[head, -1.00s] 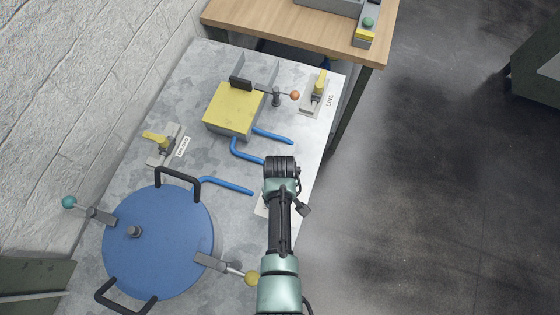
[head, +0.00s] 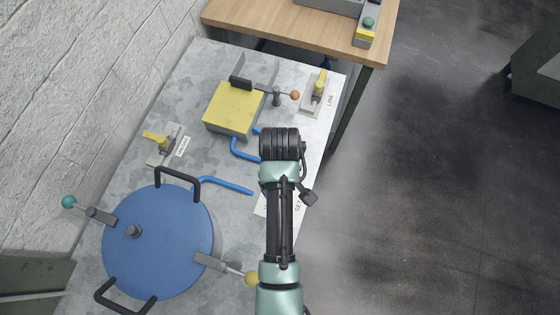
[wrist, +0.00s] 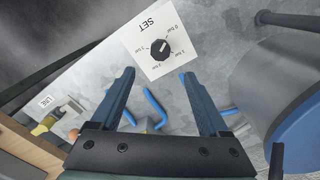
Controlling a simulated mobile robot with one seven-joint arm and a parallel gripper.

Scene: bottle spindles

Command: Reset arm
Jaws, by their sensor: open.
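My arm reaches up from the bottom of the head view over the right edge of the metal bench (head: 215,75). My gripper (wrist: 157,74) shows in the wrist view with its two dark blue fingers apart and nothing between them; in the head view my wrist hides it. Beyond the fingertips is a black dial knob (wrist: 160,50) on a white plate marked SET. The knob is apart from the fingers. In the head view the SET plate (head: 262,204) is mostly hidden behind my arm.
A blue round lid (head: 160,250) with black handles fills the bench's near left. A yellow box (head: 234,108), blue pipes (head: 226,184) and yellow-handled valves (head: 320,84), (head: 155,138) stand farther back. A wooden table (head: 280,30) is behind. Floor at right is clear.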

